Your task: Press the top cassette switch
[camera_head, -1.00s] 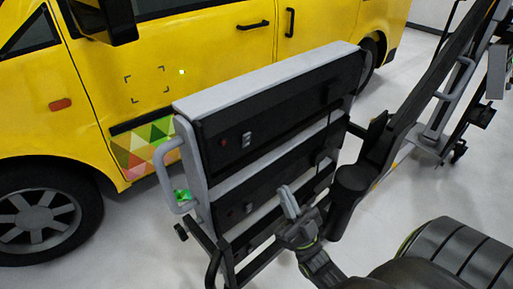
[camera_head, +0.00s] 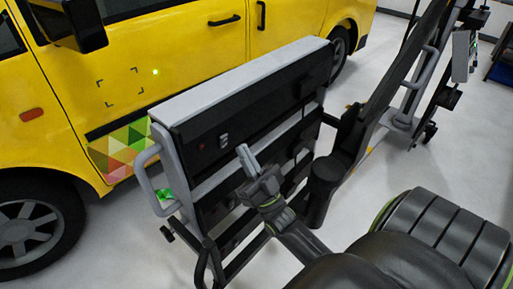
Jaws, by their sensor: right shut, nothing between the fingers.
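The top cassette (camera_head: 262,112) is a long black panel under a grey top cover (camera_head: 240,82). Its switch (camera_head: 223,140) is a small light-grey piece near the left end, with a small red spot (camera_head: 202,146) to its left. My right gripper (camera_head: 244,152) is shut and empty, its grey fingers pointing up. In the picture its tips appear just right of and a little below the switch, with a gap; the depth between them is unclear. My right gripper and wrist cover part of the lower cassette (camera_head: 212,202) and its switch area. My left gripper is not in view.
A grey handle (camera_head: 145,178) curves out from the rack's left side. A yellow van (camera_head: 160,55) stands behind the rack. A black post (camera_head: 322,185) and an upright frame (camera_head: 405,85) are to the right. The pale floor (camera_head: 400,165) is open at the right.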

